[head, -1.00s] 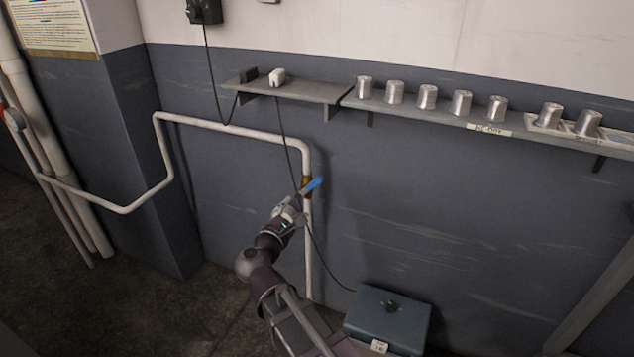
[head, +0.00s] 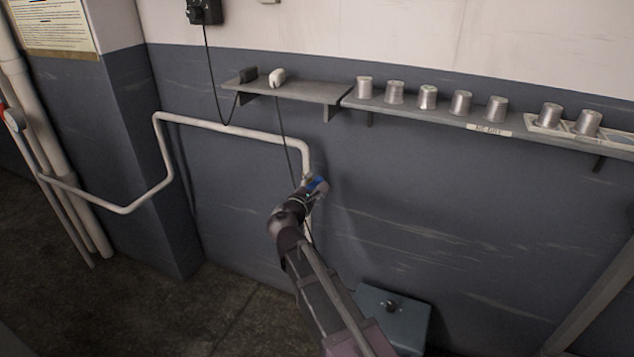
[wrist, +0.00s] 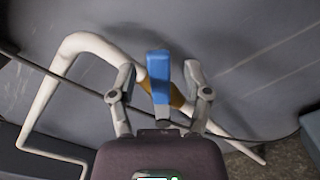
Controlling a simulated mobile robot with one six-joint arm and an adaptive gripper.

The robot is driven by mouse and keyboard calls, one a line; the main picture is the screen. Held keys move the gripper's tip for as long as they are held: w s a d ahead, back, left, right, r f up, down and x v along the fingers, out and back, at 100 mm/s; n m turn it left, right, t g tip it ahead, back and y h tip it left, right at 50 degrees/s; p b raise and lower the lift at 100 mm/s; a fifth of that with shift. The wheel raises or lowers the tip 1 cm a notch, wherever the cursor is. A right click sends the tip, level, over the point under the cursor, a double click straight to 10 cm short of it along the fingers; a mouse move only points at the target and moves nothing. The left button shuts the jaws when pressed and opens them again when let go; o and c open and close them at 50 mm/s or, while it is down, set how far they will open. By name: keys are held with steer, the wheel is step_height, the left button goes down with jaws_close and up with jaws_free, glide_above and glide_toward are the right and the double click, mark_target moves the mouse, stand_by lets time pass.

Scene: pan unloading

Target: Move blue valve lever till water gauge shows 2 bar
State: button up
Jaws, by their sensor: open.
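The blue valve lever (head: 317,184) is on the white pipe (head: 240,132) on the wall, partly hidden by my gripper in the head view. In the wrist view the blue lever (wrist: 159,78) stands between the two open fingers of my gripper (wrist: 158,85), with its brass valve body (wrist: 177,95) behind it. The fingers are apart on either side of it, and I see no clear contact. In the head view my gripper (head: 312,187) is right at the lever.
A grey shelf (head: 425,117) with several metal cups runs along the wall above. A smaller shelf (head: 310,93) holds a white and a dark object. A blue-grey box (head: 395,318) stands low by my arm. A thin black cable hangs near the valve.

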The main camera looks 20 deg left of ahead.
steer(key=shift+w, duration=0.6)
jaws_close()
steer(key=shift+d+r, duration=0.1)
steer(key=shift+d, duration=0.05)
